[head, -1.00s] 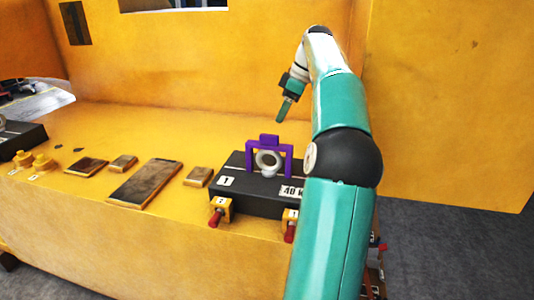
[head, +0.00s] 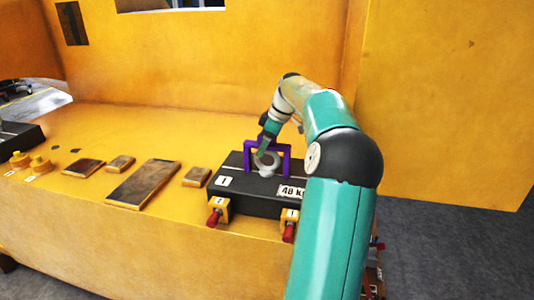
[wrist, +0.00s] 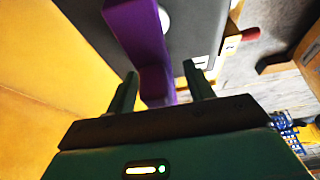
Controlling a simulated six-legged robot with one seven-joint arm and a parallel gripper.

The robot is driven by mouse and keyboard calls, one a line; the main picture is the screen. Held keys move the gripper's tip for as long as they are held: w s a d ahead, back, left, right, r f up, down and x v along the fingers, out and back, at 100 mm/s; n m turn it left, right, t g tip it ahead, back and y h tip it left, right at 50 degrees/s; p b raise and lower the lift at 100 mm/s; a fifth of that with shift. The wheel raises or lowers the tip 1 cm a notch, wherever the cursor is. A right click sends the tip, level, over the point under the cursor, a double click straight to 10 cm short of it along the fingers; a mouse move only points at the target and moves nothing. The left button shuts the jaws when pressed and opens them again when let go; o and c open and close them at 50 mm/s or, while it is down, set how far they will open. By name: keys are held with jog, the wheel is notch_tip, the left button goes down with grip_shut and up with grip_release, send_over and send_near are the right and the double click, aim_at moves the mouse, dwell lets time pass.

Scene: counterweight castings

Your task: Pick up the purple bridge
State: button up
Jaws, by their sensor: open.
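The purple bridge (head: 288,160) stands upright over a pale grey ring (head: 268,171) on a black block marked 1 and 48 (head: 240,191). My gripper (head: 262,150) is at the top of the bridge in the head view and hides part of its top bar and tab. In the wrist view my gripper (wrist: 160,72) is open, with one finger on each side of the purple bridge (wrist: 135,28). The bridge's raised tab lies between the fingers, with gaps visible. I cannot tell whether either finger touches it.
The block sits on a yellow ledge (head: 100,120) with a yellow wall behind. Red-handled clamps (head: 217,212) line its front edge. Flat worn plates (head: 145,183) lie to its left, and another black block (head: 20,138) is at the far left.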

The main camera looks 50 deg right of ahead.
grip_shut()
jog(key=shift+r, duration=0.15)
jog(key=shift+r, duration=0.25)
notch_tip(320, 180, up, 2)
jog(key=shift+r, duration=0.1)
jog(key=s+a+r, duration=0.2)
jog(key=a+r, duration=0.3)
jog(key=a, duration=0.1)
jog(key=s+a+r, duration=0.3)
jog(key=a+r, duration=0.2)
jog(key=a, duration=0.1)
jog(key=shift+s+a, duration=0.35)
jog(key=shift+a, duration=0.05)
